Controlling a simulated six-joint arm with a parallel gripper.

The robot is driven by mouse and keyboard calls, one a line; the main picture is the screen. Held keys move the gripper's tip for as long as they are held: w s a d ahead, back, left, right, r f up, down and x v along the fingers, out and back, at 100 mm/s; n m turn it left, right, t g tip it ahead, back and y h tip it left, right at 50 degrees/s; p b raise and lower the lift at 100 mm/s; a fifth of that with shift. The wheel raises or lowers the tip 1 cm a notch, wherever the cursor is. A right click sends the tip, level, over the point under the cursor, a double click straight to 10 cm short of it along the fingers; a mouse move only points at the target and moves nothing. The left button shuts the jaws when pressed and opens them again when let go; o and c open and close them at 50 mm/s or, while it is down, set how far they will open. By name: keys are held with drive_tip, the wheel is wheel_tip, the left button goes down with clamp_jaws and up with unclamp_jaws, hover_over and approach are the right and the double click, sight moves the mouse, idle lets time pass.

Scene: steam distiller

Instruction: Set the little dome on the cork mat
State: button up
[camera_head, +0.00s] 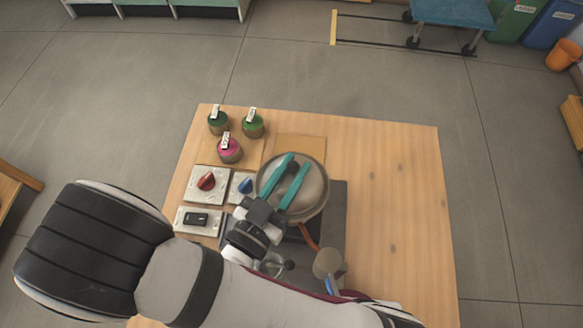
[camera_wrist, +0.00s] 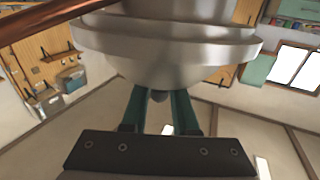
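The little dome (camera_head: 312,196), a round grey metal cap, sits at the top of the still in the head view.
Three small jars with green and pink tops (camera_head: 230,150) stand at the back left. Panels with a red knob (camera_head: 206,181), a blue knob (camera_head: 245,186) and a black switch (camera_head: 196,218) lie left. A copper pipe (camera_head: 308,236) runs nearby. The table's right side (camera_head: 395,220) is clear.

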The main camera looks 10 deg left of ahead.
drive_tip(key=shift+o, duration=0.8)
drive_tip(key=shift+f, duration=0.3)
drive_tip(key=shift+s+a+f, duration=0.1)
drive_tip(key=shift+s+f, duration=0.05)
drive_tip(key=shift+f, duration=0.05)
drive_tip(key=v, duration=1.4)
drive_tip(key=shift+s+d+r, duration=0.25)
drive_tip(key=shift+s+r, duration=0.25)
drive_tip(key=shift+s, duration=0.05)
drive_tip(key=shift+o, duration=1.2)
drive_tip(key=shift+s+a, duration=0.1)
drive_tip(key=shift+s, duration=0.15)
drive_tip(key=o, duration=0.4)
drive_tip(key=shift+s, duration=0.1)
drive_tip(key=shift+o, duration=0.2)
